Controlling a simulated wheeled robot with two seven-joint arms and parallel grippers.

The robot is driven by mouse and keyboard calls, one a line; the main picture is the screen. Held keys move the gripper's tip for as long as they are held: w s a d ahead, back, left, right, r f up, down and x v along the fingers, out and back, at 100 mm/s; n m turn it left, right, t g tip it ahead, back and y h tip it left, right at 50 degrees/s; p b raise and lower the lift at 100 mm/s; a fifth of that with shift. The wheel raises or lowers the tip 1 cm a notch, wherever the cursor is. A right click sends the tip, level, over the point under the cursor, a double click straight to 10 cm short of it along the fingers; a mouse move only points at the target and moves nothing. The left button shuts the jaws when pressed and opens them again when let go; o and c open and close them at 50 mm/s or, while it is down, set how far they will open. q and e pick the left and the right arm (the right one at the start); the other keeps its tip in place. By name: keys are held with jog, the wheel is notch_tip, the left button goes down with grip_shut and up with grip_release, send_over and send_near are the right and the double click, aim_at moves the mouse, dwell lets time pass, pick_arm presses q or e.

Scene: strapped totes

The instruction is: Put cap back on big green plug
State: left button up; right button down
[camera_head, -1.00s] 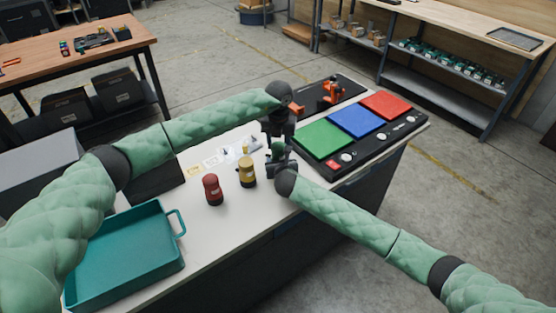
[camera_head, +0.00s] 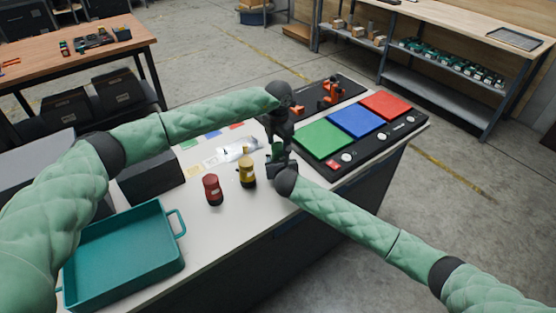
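A small dark green piece (camera_head: 277,149), probably the big green plug, shows between my two grippers near the far side of the white table. Most of it is hidden by the grippers, and I cannot make out a separate cap. My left gripper (camera_head: 279,132) points down just above the green piece; its fingertips are too small and dark to read. My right gripper (camera_head: 278,163) is low over the table beside the same piece, and its fingers are also unclear. A yellow plug (camera_head: 247,173) and a red plug (camera_head: 213,190) stand upright to the left of the grippers.
A teal tray (camera_head: 180,243) sits at the table's near left. A black board with green (camera_head: 323,139), blue (camera_head: 356,121) and red pads lies to the right. An orange tool (camera_head: 332,91) lies behind. Small coloured cards and a clear item (camera_head: 238,150) lie left of the grippers.

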pick_arm(q)
jog(key=shift+s+d, duration=0.1)
jog(key=shift+d, duration=0.05)
jog(key=shift+r, duration=2.3)
pick_arm(e)
jog(key=shift+d, duration=0.1)
pick_arm(q)
jog(key=shift+c, duration=0.3)
notch_tip(320, 180, up, 2)
jog(key=shift+d+r+n, duration=0.1)
jog(key=shift+n, duration=1)
jog(key=shift+r+n, duration=0.6)
jog(key=shift+n, duration=0.1)
jog(key=shift+f, duration=0.15)
jog(key=shift+f, duration=3.9)
